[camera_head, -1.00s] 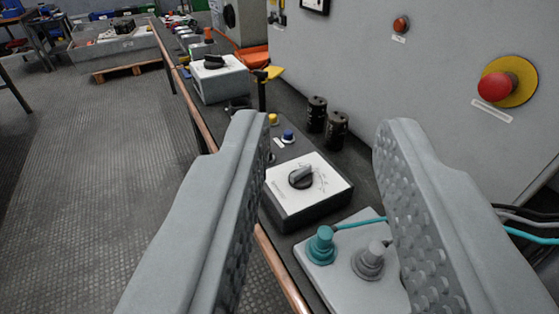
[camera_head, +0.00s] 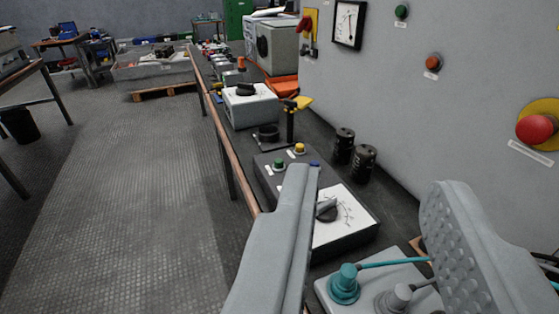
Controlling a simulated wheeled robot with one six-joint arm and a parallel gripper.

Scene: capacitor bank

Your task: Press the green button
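A green button (camera_head: 279,165) sits on a dark control box (camera_head: 262,178) on the bench, beside a yellow button (camera_head: 299,148). A second green button (camera_head: 402,11) is on the grey wall at the top right. My gripper (camera_head: 372,182) is open and empty, its two grey fingers wide apart at the bottom of the view. Neither finger visibly touches a button.
A white-topped dial box (camera_head: 350,225) and a plate with teal (camera_head: 344,284) and grey plugs show between the fingers. Two black capacitors (camera_head: 364,163) stand behind. The wall holds an orange-red button (camera_head: 433,62) and a red emergency button (camera_head: 535,130). Open floor lies left.

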